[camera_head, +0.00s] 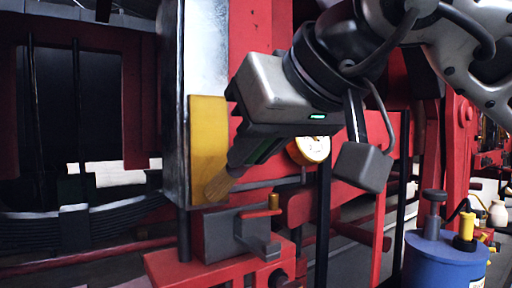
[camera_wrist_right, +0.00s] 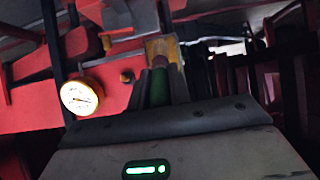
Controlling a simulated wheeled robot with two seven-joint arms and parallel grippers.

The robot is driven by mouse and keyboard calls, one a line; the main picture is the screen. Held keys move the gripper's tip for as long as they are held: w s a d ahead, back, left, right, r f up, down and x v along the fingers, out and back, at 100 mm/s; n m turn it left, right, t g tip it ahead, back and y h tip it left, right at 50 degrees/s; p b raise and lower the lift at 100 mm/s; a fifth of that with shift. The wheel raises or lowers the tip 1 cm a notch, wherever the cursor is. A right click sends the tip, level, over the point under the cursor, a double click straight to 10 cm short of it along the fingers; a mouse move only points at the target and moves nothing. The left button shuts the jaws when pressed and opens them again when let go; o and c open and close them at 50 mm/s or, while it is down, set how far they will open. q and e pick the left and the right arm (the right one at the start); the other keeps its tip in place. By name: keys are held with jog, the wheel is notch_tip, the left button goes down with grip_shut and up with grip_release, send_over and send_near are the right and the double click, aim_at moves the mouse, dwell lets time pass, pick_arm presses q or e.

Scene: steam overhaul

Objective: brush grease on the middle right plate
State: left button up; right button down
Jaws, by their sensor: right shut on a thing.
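My right gripper (camera_head: 246,150) is shut on a brush, whose green handle also shows in the right wrist view (camera_wrist_right: 158,88). The brush's tan bristles (camera_head: 218,185) point down and left, in front of the lower part of a yellow upright plate (camera_head: 208,135). They look to be at or very near its face; I cannot tell if they touch. The yellow plate sits on the right side of a grey metal post (camera_head: 174,110), below a pale bare face (camera_head: 206,50). I cannot tell whether the yellow is grease or the plate's own colour. My left gripper is not in view.
A grey block with a red-handled clamp (camera_head: 236,230) stands on a red base just below the brush. A round gauge (camera_head: 310,149) is behind my gripper, and it also shows in the wrist view (camera_wrist_right: 80,95). A blue drum (camera_head: 440,262) stands at lower right. Red frames surround the area.

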jog(key=shift+r+p, duration=1.7)
jog(key=shift+r, duration=1.55)
jog(key=shift+f+b, duration=3.1)
jog(key=shift+f, duration=0.95)
jog(key=shift+r, duration=0.1)
jog(key=s+d+b, duration=0.1)
jog(key=s+d, duration=0.2)
jog(key=s, duration=0.2)
jog(key=shift+d, duration=0.25)
